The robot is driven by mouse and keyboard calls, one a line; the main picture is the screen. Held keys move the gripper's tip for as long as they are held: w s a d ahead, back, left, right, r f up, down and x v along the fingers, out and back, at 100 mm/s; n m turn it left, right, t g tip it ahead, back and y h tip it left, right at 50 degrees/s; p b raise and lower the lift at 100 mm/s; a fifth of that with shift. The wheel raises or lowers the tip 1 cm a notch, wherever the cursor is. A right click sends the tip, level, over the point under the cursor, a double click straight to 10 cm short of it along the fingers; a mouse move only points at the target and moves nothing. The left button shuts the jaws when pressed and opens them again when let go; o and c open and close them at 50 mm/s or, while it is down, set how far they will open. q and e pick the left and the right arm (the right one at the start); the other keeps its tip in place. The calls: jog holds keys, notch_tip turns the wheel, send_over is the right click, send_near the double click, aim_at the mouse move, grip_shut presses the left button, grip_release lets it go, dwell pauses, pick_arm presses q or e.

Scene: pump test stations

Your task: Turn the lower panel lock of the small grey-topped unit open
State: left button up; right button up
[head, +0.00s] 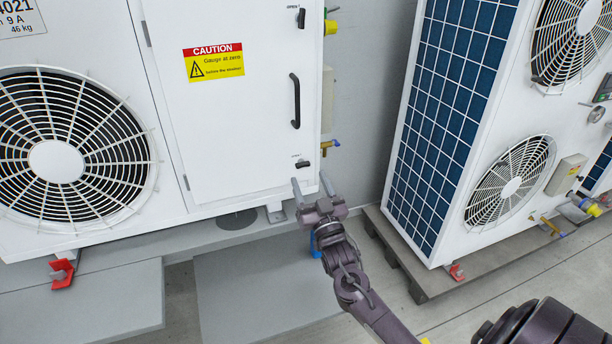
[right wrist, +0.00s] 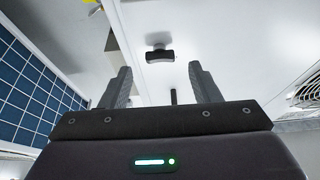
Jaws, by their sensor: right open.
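The white unit on the left has a flat front panel (head: 235,125) with a caution label; its top is out of view. The lower panel lock (head: 302,164) is a small black knob near the panel's lower right corner, lying roughly crosswise. In the right wrist view the lock (right wrist: 160,55) shows ahead, between the finger directions. My right gripper (head: 312,185) is open and empty, just below the lock and apart from it. Its two fingers also show in the right wrist view (right wrist: 161,88). My left gripper is not in view.
A black handle (head: 295,100) and an upper lock (head: 301,18) sit above on the panel. Brass valves (head: 330,144) stick out beside its right edge. A second unit with a blue coil (head: 455,90) stands on a pallet (head: 400,268) to the right. Grey floor lies between.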

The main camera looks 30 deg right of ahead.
aim_at(303, 165)
jog(key=x, duration=0.3)
jog(key=shift+w, duration=0.3)
jog(key=c, duration=1)
